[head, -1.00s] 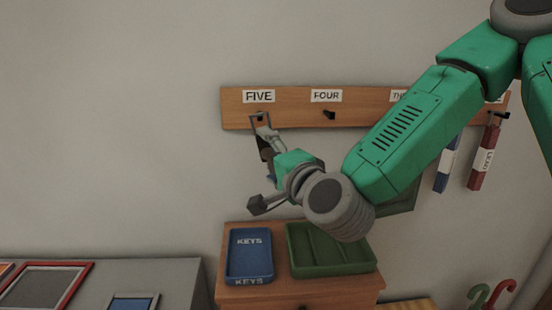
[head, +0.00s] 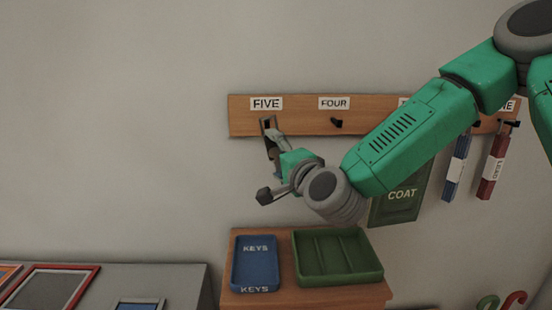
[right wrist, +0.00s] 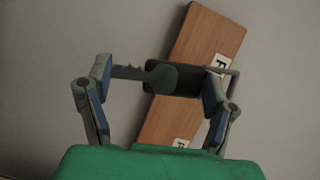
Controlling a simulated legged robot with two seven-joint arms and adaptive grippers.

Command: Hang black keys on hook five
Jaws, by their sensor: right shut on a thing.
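My right gripper (head: 272,145) is at hook five, just under the FIVE label (head: 266,103) on the wooden hook board (head: 300,117). In the right wrist view its two fingers (right wrist: 158,84) are apart, with the black keys (right wrist: 162,76) held between them: a dark toothed key with a round head and a dark block beside it. A thin rectangular loop (head: 268,121) shows at hook five in the head view. The hook itself is mostly hidden, and I cannot tell whether the loop is around it. My left gripper is not in view.
Hook four (head: 336,122) is bare. A blue KEYS tray (head: 255,270) and a green divided tray (head: 338,262) stand on the wooden cabinet below. A green COAT tag (head: 401,196), a blue tag (head: 456,168) and a red tag (head: 492,165) hang at right.

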